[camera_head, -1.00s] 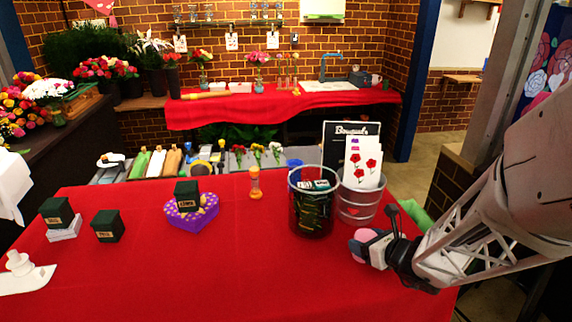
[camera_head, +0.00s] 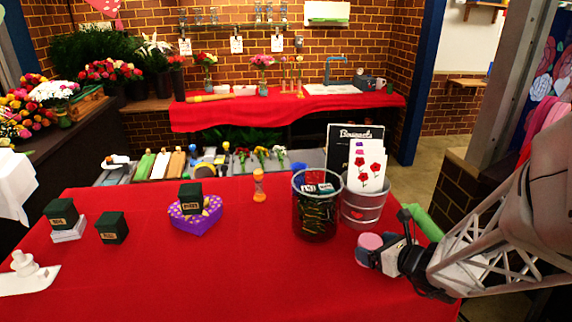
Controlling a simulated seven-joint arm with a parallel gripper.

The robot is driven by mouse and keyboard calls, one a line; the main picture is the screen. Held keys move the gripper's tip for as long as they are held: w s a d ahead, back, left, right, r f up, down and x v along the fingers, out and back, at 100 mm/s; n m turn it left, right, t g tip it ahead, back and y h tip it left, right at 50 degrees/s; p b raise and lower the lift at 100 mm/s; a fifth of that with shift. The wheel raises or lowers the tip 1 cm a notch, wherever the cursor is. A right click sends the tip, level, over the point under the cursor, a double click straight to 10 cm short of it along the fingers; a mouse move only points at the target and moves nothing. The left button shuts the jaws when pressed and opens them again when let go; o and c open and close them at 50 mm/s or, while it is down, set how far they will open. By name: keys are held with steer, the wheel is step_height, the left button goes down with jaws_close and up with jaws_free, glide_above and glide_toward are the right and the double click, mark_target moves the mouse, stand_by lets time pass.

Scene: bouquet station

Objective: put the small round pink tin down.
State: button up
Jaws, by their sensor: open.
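The small round pink tin (camera_head: 370,241) is at the right side of the red-covered table, in front of the metal bucket. My gripper (camera_head: 376,252) is at the tin, coming in from the right. Its jaws are open, and part of the tin's lower side is hidden behind the white gripper parts. The tin appears to be at table height, though its contact with the cloth is hard to see.
A dark glass container (camera_head: 315,212) and a metal bucket (camera_head: 363,207) with rose cards stand just behind the tin. A purple heart box (camera_head: 196,222) carries a dark green box (camera_head: 191,197). The red table (camera_head: 230,275) is clear in front.

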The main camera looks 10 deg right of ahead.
steer(key=shift+s+d+r, duration=0.2)
steer(key=shift+s+r, duration=0.1)
steer(key=shift+s, duration=0.05)
step_height(320, 180, up, 7)
steer(key=shift+f, duration=0.2)
steer(key=shift+a, duration=0.1)
stand_by(0.4)
steer(key=shift+a+r+n, duration=0.2)
steer(key=shift+a+n, duration=0.3)
steer(key=s+a+r+n+g+y, duration=0.1)
steer(key=s+a+r+n+g, duration=0.15)
steer(key=a+n, duration=0.4)
steer(key=s+a+r+n+g+y, duration=0.1)
steer(key=s+a+n+g, duration=0.3)
steer(key=n, duration=0.3)
steer(key=s+r+n+g+h, duration=0.1)
steer(key=s+n+h, duration=0.2)
steer(key=s+n, duration=0.2)
steer(key=s+a+r+n+g+h, duration=0.1)
steer(key=s+n+h, duration=0.3)
steer(key=n, duration=0.8)
steer(key=shift+s+a+r+g, duration=0.3)
steer(key=shift+s+r+g, duration=0.35)
steer(key=shift+g, duration=0.1)
